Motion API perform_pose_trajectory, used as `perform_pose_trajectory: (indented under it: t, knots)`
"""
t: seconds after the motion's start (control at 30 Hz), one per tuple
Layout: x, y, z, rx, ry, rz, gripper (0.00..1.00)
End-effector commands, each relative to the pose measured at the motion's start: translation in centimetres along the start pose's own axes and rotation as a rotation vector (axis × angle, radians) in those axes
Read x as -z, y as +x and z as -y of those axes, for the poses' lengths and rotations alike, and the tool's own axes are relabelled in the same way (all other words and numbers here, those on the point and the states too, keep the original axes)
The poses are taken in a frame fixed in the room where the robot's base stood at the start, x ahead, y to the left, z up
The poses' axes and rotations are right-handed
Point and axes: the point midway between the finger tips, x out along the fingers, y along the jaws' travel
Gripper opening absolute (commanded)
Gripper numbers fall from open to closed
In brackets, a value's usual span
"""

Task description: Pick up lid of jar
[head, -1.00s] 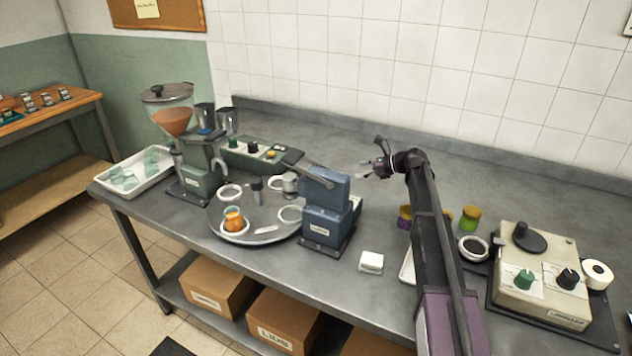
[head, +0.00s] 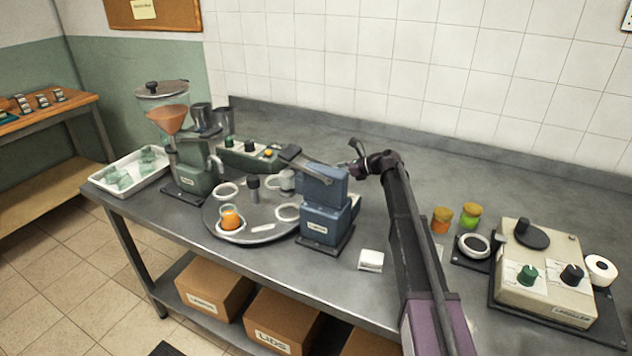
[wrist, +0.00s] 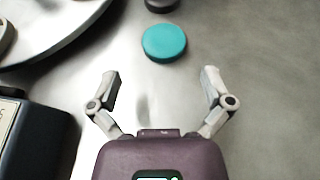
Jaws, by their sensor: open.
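A round teal lid (wrist: 164,43) lies flat on the steel counter in the wrist view, just beyond my fingertips and roughly centred between them. My gripper (wrist: 160,74) is open and empty, with a finger to each side. In the head view my gripper (head: 354,158) is beside the blue press, which partly hides it; I cannot make out the teal lid there. A dark round object (wrist: 162,4) is cut off at the top of the wrist view, beyond the lid.
The blue press (head: 325,200) stands left of my arm; its dark base (wrist: 38,140) shows in the wrist view. The round turntable (head: 262,235) holds an orange jar (head: 230,218). Two jars (head: 441,221) (head: 470,216) stand right of my arm. Counter right of the lid is clear.

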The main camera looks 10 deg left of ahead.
Motion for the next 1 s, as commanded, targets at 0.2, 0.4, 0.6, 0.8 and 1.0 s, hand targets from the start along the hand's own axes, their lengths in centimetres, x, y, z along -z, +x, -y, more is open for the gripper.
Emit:
perform_pose_trajectory:
  t: [0.2, 0.4, 0.6, 0.8, 1.0]
  knots:
    - [0.0, 1.4, 0.0, 0.0, 0.0, 0.0, 1.0]
    - [-0.1, 1.4, 0.0, -0.001, 0.0, 0.0, 1.0]
    - [0.0, 1.7, 0.0, -0.002, -0.001, 0.0, 1.0]
    - [0.4, 3.3, 0.2, -0.002, -0.002, 0.0, 1.0]
    - [0.6, 5.6, 0.4, -0.003, -0.002, 0.0, 1.0]
